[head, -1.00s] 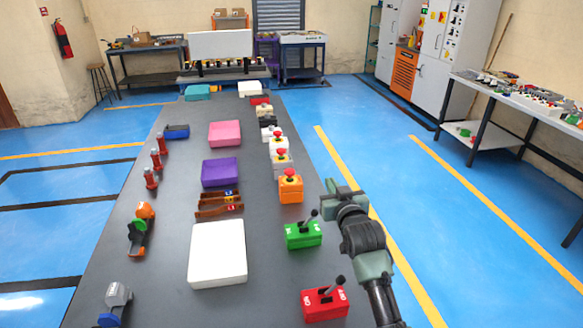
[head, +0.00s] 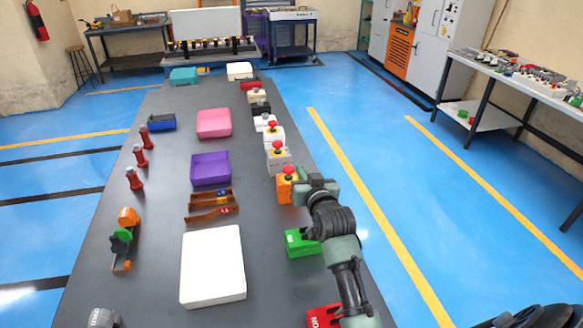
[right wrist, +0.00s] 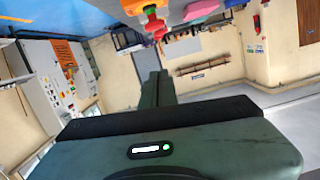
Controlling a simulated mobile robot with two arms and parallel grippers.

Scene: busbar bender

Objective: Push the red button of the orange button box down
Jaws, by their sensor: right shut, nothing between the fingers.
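The orange button box (head: 285,193) stands in the row of boxes along the table's right side. Its red button (head: 288,171) is on top, on a yellow part. My right gripper (head: 308,187) is shut and empty, just right of the box and partly covering its right side in the head view. In the right wrist view the orange box (right wrist: 140,6) and red button (right wrist: 155,27) show at the top edge, beyond the shut fingers (right wrist: 154,78). I cannot tell whether the fingers touch the box. My left gripper is not in view.
A green lever box (head: 299,243) and a red box (head: 322,318) lie under my right arm, partly hidden. Grey-white button boxes (head: 278,158) stand just behind the orange one. A white block (head: 212,265) and purple block (head: 210,167) lie to the left. Blue floor is free on the right.

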